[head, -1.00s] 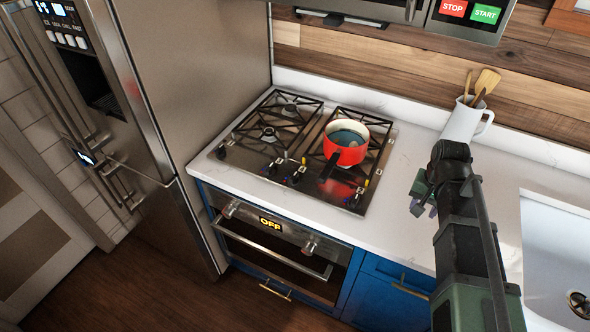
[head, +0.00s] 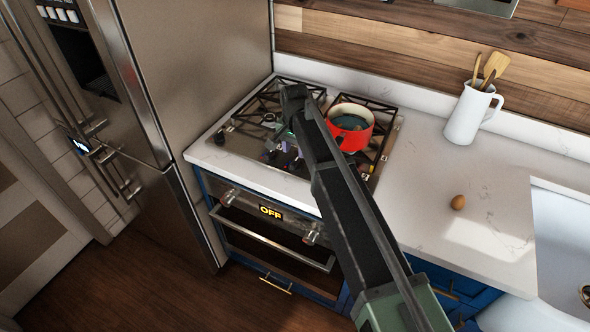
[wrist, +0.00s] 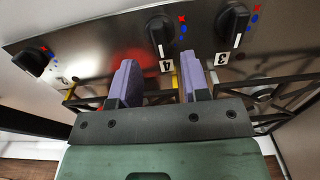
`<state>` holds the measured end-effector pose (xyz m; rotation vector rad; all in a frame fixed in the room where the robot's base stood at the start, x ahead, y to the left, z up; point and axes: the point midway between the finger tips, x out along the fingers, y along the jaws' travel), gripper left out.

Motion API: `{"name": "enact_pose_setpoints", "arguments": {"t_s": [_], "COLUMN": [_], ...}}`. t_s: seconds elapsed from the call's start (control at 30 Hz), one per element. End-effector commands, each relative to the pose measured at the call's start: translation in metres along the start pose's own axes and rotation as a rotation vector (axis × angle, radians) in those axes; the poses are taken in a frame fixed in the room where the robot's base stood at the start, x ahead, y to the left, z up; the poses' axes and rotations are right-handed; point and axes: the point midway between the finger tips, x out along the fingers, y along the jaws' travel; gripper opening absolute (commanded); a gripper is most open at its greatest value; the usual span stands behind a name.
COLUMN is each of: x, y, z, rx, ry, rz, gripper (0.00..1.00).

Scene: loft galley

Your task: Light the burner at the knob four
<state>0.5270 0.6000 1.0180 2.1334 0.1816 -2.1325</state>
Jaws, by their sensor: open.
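The black knob four (wrist: 160,28) is in the upper middle of the wrist view, with its "4" label below it. Its white mark points down toward the label; red and blue marks sit at its right. My gripper (wrist: 156,66) is open, its two purple fingers short of the knob and roughly either side of its label. Nothing is between the fingers. In the head view my gripper (head: 284,146) is over the front of the cooktop (head: 238,148), left of the red pot; my arm hides part of the knob row. I see no flame.
Knob three (wrist: 233,20) is close to the right in the wrist view, and another knob (wrist: 32,62) is farther left. A red pot (head: 352,124) stands on the right burners. An egg (head: 458,202) and a white pitcher (head: 466,115) are on the counter.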

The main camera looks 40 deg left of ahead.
Motion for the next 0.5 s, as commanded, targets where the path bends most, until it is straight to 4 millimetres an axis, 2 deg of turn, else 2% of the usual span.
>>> {"name": "enact_pose_setpoints", "arguments": {"t_s": [0.03,0.17,0.27,0.5], "x": [0.026,0.049,0.054,0.050], "y": [0.000,0.000,0.000,0.000], "z": [0.000,0.000,0.000,0.000], "rx": [0.000,0.000,0.000,0.000], "ry": [0.000,0.000,0.000,0.000], "rz": [0.000,0.000,0.000,0.000], "gripper": [0.43,0.43,0.43,0.43]}}
